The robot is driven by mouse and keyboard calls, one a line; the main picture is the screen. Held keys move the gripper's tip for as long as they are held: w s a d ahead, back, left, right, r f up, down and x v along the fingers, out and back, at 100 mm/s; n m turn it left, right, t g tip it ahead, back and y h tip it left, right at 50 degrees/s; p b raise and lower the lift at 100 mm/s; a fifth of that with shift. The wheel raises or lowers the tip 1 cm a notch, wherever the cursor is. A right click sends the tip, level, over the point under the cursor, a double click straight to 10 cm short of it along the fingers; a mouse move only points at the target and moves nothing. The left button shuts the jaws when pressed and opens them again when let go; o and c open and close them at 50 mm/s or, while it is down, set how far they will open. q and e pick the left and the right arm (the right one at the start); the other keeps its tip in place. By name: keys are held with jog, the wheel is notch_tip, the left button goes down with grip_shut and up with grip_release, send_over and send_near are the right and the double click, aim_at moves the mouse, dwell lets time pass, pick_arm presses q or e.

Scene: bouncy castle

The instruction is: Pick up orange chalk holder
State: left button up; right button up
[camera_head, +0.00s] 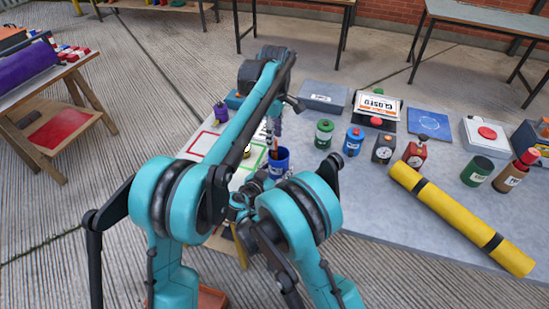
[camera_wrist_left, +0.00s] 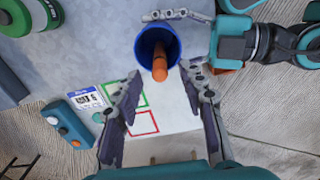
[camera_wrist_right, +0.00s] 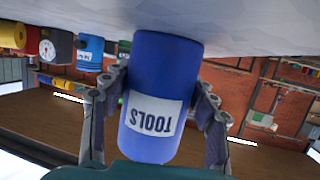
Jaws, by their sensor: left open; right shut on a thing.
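The orange chalk holder (camera_wrist_left: 161,68) stands in a blue cup (camera_wrist_left: 148,36), tilted toward its rim; its lower part is hidden. In the head view a small orange-brown piece (camera_head: 274,151) shows at the mouth of the blue cup (camera_head: 280,166). My left gripper (camera_head: 273,128) is open above the cup. In the left wrist view its fingers (camera_wrist_left: 162,76) stand apart on either side of the chalk holder's line, with nothing between them gripped. My right gripper (camera_wrist_right: 161,80) is shut around the blue cup, which bears a "TOOLS" label (camera_wrist_right: 153,114).
A white sheet with red (camera_wrist_left: 143,122) and green outlines lies near the cup. A green can (camera_head: 324,134), a blue can (camera_head: 353,141), a timer (camera_head: 384,149) and a yellow roll (camera_head: 455,215) stand or lie to the right. A purple item (camera_head: 220,112) is at left.

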pick_arm(q)
jog(key=shift+f, duration=1.35)
grip_shut()
jog(key=shift+r, duration=0.15)
notch_tip(320, 180, up, 18)
